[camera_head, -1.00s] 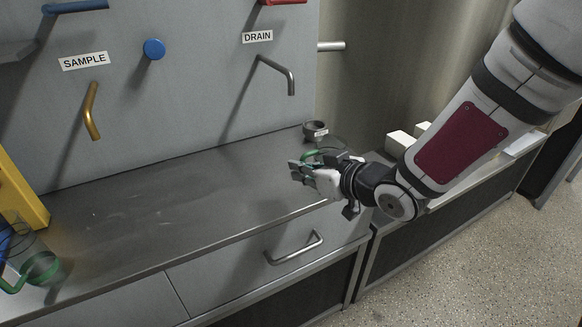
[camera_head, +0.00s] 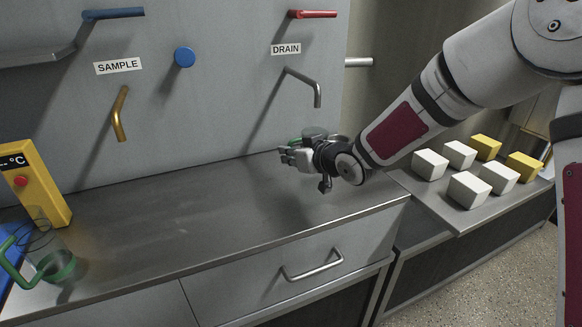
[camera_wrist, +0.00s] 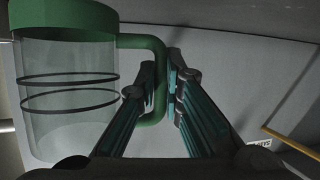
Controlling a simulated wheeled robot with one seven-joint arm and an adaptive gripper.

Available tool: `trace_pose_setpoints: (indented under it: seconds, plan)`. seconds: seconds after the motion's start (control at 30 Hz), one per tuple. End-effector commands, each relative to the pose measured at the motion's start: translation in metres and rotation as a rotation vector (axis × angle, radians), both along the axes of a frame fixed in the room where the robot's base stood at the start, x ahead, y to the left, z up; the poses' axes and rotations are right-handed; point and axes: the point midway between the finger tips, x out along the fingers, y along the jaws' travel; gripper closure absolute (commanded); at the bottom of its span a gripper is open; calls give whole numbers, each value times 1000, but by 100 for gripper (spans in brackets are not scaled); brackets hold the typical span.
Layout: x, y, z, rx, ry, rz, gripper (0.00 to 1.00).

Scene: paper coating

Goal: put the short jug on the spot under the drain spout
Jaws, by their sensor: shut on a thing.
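My gripper (camera_head: 287,155) is shut on the green handle of a clear jug, which I take for the short jug (camera_head: 314,132), over the back right of the counter. In the wrist view the jug (camera_wrist: 68,95) has a clear body, two dark rings and a green band, and its handle sits between my fingers (camera_wrist: 160,95). In the head view my gripper hides most of it, and I cannot tell if it touches the counter. The grey drain spout (camera_head: 305,82) bends down from the wall under the DRAIN label, above my gripper. The spot below it shows no clear marking.
Another clear jug with a green base and handle (camera_head: 48,262) stands at the counter's left, near a yellow meter (camera_head: 36,182). A gold spout (camera_head: 120,113) hangs under SAMPLE. White and yellow blocks (camera_head: 470,190) sit on the right bench. The counter's middle is clear.

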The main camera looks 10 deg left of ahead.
Motion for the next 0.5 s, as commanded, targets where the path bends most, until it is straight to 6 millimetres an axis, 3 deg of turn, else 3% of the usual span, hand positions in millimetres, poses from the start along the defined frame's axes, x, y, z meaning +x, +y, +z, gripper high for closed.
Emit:
trace_pose_setpoints:
  seconds: [0.03, 0.2, 0.5]
  plan:
    - [-1, -1, -13, -3, 5, 0, 100]
    - [-1, -1, -35, -3, 4, 1, 100]
    - [-1, -1, -35, -2, 2, 0, 100]
